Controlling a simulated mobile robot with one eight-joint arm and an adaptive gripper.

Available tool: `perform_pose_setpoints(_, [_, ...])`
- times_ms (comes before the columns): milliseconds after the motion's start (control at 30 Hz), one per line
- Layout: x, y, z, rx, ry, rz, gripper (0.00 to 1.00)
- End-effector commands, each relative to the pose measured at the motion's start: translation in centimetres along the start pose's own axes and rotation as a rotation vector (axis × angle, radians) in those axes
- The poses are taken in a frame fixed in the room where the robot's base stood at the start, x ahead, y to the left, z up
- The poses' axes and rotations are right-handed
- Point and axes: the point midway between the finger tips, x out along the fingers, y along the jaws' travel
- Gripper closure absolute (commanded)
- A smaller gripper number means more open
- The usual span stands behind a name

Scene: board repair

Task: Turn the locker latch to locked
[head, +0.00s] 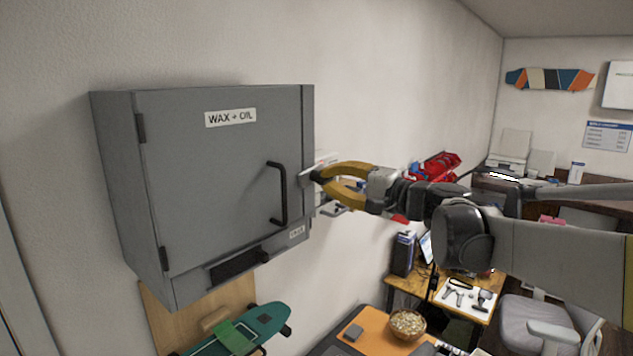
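The grey wall locker (205,150) with a "WAX + OIL" label fills the left of the head view. Its door looks closed, with a black bar handle (280,193) near the right side. My gripper (318,175), with yellow fingers, reaches in from the right to the locker's right edge. The fingertips partly hide this spot. I cannot tell which way the latch is turned, or whether the fingers touch or grip it.
A green skateboard (262,326) is below the locker. A bowl (407,324) stands on an orange surface (372,335) at the bottom. A wooden desk with tools (468,297) and an office chair (535,320) stand at right. Red items (436,167) are on the wall behind my gripper.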

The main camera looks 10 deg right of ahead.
Motion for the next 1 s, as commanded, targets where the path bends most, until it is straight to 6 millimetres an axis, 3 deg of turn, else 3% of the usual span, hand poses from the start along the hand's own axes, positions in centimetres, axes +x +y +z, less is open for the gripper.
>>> perform_pose_setpoints(400, [0.02, 0.00, -0.02, 0.157, 0.000, -0.001, 1.00])
perform_pose_setpoints(900, [0.03, -0.01, -0.02, 0.171, 0.000, -0.001, 1.00])
perform_pose_setpoints(933, [0.03, -0.01, -0.02, 0.171, 0.000, -0.001, 0.83])
perform_pose_setpoints(1000, [0.03, 0.00, -0.02, 0.171, 0.000, -0.001, 0.69])
